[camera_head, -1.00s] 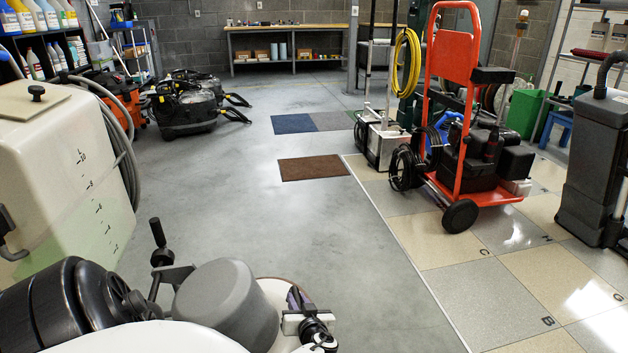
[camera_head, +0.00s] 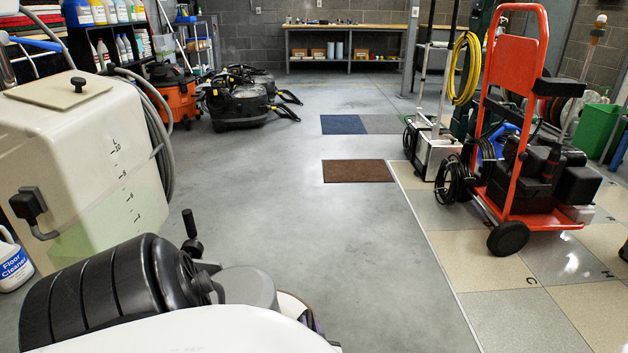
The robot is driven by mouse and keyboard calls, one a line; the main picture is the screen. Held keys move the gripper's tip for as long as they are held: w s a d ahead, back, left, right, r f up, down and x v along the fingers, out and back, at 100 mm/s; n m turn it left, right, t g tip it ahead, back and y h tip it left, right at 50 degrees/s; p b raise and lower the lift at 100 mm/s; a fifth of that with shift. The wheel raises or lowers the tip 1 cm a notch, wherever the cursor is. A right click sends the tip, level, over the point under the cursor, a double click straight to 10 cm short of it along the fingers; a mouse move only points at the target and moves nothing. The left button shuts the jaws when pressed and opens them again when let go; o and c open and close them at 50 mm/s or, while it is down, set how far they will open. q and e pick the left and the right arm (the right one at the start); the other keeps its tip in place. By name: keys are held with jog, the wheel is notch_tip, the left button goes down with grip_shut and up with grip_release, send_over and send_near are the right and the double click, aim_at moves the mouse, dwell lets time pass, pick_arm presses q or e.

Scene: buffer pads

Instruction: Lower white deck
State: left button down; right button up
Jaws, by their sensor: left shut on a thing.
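The floor machine's grey rounded motor housing (camera_head: 246,287) shows at the bottom, left of centre. A sliver of its white deck (camera_head: 288,306) with a dark rim shows to the right of the housing. Most of the deck is hidden behind my own white shell. A black handle with a knob (camera_head: 191,228) stands up behind the housing. My left gripper (camera_head: 333,346) is mostly hidden behind the shell, at the deck's right side. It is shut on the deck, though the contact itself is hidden. My right gripper is not in view.
A cream tank (camera_head: 75,150) stands close on the left, with a floor cleaner jug (camera_head: 12,262) beside it. A red cart (camera_head: 515,140) stands on the tiles at right. Open concrete and a brown mat (camera_head: 358,171) lie ahead.

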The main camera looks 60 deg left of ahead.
pick_arm(q)
jog(key=shift+w+r, duration=0.1)
jog(key=shift+w, duration=0.1)
